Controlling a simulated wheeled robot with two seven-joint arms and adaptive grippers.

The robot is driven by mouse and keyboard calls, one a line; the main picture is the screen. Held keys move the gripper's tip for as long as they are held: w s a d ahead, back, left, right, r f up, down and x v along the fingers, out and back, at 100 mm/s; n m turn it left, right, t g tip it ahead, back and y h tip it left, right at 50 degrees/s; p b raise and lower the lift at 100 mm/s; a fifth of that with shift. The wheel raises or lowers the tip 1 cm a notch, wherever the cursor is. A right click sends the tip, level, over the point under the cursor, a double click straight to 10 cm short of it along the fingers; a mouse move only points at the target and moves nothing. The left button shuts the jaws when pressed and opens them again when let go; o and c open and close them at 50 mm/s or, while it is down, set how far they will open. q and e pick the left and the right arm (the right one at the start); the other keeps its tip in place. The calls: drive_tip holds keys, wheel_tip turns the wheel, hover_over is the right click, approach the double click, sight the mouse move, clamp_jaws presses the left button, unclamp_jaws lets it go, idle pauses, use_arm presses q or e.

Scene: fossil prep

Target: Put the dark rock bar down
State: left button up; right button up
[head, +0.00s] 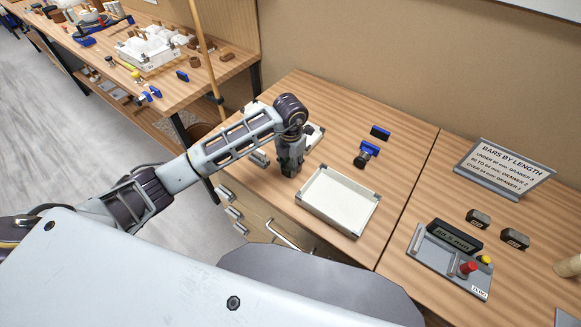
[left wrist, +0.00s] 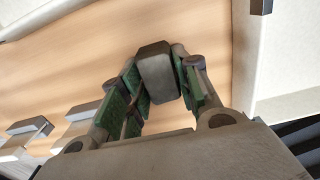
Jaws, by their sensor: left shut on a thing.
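My left gripper (head: 290,170) is in the head view near the left end of the wooden bench, left of the white tray. In the left wrist view my left gripper (left wrist: 160,95) is shut on the dark rock bar (left wrist: 157,70), which sits between its green pads. A wooden surface shows behind the bar; I cannot tell how far below it lies. In the head view the gripper hides most of the held bar. My right gripper is not in view.
A shallow white tray (head: 321,219) stands right of the gripper. Two dark bars (head: 478,218) lie near a grey gauge (head: 425,247) with a display. A sign (head: 505,165) sorts bars by length into drawers. Drawer handles (head: 226,193) show at the left front. A blue-and-black tool (head: 367,153) lies behind the tray.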

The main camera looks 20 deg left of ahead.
sight(290, 165)
use_arm(q)
drive_tip(key=shift+r, duration=0.1)
clamp_jaws()
wheel_tip(290, 165, up, 10)
drive_tip(key=b, duration=0.1)
drive_tip(key=shift+b, duration=0.4)
idle(0.8)
